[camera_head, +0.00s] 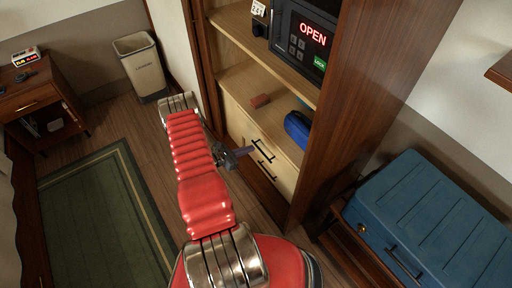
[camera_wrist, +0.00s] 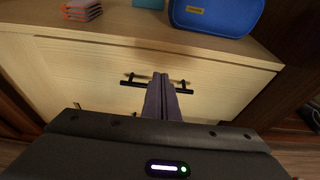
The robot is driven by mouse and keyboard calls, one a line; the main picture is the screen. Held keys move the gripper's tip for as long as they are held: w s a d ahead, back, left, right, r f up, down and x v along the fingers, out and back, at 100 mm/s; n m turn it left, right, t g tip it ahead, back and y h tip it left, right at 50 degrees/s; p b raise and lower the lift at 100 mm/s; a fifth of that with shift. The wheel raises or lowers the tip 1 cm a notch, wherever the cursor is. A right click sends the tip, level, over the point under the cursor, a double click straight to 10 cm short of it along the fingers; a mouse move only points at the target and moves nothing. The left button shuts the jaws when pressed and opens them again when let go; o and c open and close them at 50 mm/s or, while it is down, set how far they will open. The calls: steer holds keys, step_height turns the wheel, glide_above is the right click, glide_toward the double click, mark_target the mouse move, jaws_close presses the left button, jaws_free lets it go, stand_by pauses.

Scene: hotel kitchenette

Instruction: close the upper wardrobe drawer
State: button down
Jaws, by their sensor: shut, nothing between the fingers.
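The upper wardrobe drawer (camera_head: 243,125) has a pale wood front and a black bar handle (camera_head: 263,150). The drawer front fills the middle of the wrist view (camera_wrist: 225,95), with its handle (camera_wrist: 131,84) across it. My gripper (camera_head: 250,150) is at that handle in the head view. In the wrist view its two fingers (camera_wrist: 161,77) are together, with nothing held, and overlap the middle of the handle. I cannot tell whether they touch the handle or the front. The front looks close to the cabinet; any small gap is hard to judge.
A lower handle (camera_head: 267,171) sits below. On the shelf above are a blue pouch (camera_head: 297,128) and a reddish stack (camera_head: 260,101). A safe (camera_head: 304,42) showing OPEN stands higher up. A blue suitcase (camera_head: 430,220) is at right. The green rug (camera_head: 95,220) at left is clear.

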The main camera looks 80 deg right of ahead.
steer(key=v, duration=0.6)
steer(key=c, duration=2.5)
jaws_free()
steer(key=shift+c, duration=0.2)
